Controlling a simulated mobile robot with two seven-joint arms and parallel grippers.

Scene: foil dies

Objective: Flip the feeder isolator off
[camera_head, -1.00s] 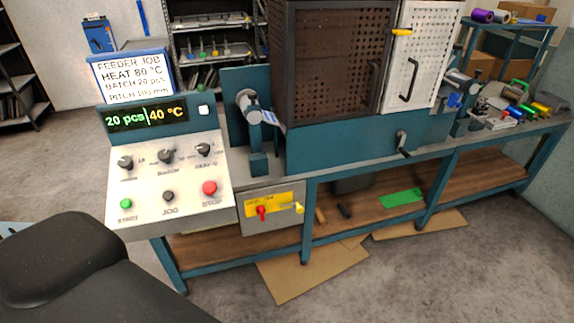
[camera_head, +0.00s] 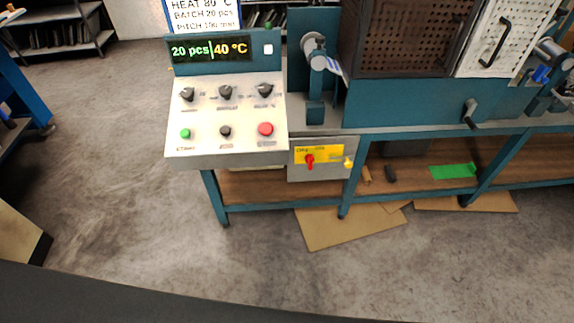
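The feeder isolator is a red rotary handle (camera_head: 310,161) on a yellow plate (camera_head: 328,152). The plate is on the front of a grey box (camera_head: 305,173) under the bench top, right of the control panel. The red handle looks roughly upright; its lettering is too small to read. A small yellow piece (camera_head: 348,162) sits at the plate's right end. Neither of my grippers shows in the head view.
A sloped control panel (camera_head: 226,145) with knobs and green, black and red buttons juts out left of the isolator. Its display reads 20 pcs and 40 °C. Flat cardboard (camera_head: 350,229) lies on the floor below.

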